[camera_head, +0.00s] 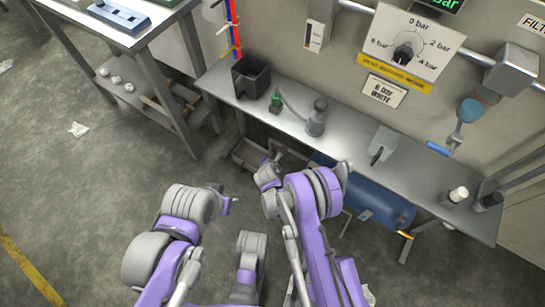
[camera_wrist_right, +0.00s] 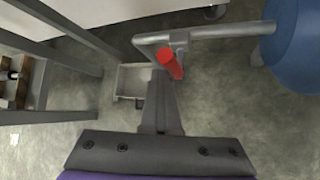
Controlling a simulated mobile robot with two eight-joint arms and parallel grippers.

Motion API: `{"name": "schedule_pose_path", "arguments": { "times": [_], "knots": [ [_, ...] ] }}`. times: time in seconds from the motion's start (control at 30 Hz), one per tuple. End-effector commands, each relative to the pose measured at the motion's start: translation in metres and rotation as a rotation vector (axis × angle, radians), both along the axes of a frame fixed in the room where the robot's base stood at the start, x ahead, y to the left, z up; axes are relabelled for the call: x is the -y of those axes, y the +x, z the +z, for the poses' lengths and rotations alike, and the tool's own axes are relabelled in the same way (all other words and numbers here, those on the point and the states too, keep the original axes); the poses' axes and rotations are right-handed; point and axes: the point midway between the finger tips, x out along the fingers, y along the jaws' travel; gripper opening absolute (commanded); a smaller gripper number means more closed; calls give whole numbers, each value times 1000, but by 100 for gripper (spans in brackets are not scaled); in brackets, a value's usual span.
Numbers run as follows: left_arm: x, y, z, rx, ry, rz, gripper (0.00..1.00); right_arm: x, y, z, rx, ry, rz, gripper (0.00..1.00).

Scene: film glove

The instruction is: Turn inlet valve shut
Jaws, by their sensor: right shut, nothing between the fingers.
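A red valve handle (camera_wrist_right: 170,63) stands on a grey pipe (camera_wrist_right: 225,31) that runs toward the blue tank (camera_wrist_right: 295,38) in the right wrist view. My right gripper (camera_wrist_right: 160,78) is shut and empty, its tips close by the red handle; I cannot tell whether they touch it. In the head view my right arm reaches down at the bench front, near the left end of the blue tank (camera_head: 385,204); the red handle is hidden there. My left arm is bent at the lower left, and its fingers cannot be made out.
A pressure dial (camera_head: 407,47) is on the wall above. A tray (camera_wrist_right: 132,80) lies on the floor beyond the gripper. Floor at the left is mostly clear.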

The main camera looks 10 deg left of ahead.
Motion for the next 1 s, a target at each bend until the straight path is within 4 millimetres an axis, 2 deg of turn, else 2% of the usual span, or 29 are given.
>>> {"name": "schedule_pose_path", "arguments": {
  "times": [0.03, 0.37, 0.7, 0.87, 1.0],
  "knots": [
    [0, 0, 0, 0, 0, 0, 50, 14, 0, -2, -10, -19, -21, 0],
    [0, 0, 1, 0, 0, 0, 50, 14, 0, 0, -10, -20, -21, 0],
    [0, -1, 4, -1, 0, 0, 50, 14, 0, 15, -9, -20, -20, 0],
    [0, -1, 3, -1, 0, 0, 50, 11, 1, 15, -10, -19, -19, 0],
    [0, 0, -1, 0, 0, 0, 50, -1, 4, 13, -11, -14, -18, 0]
  ]
}}
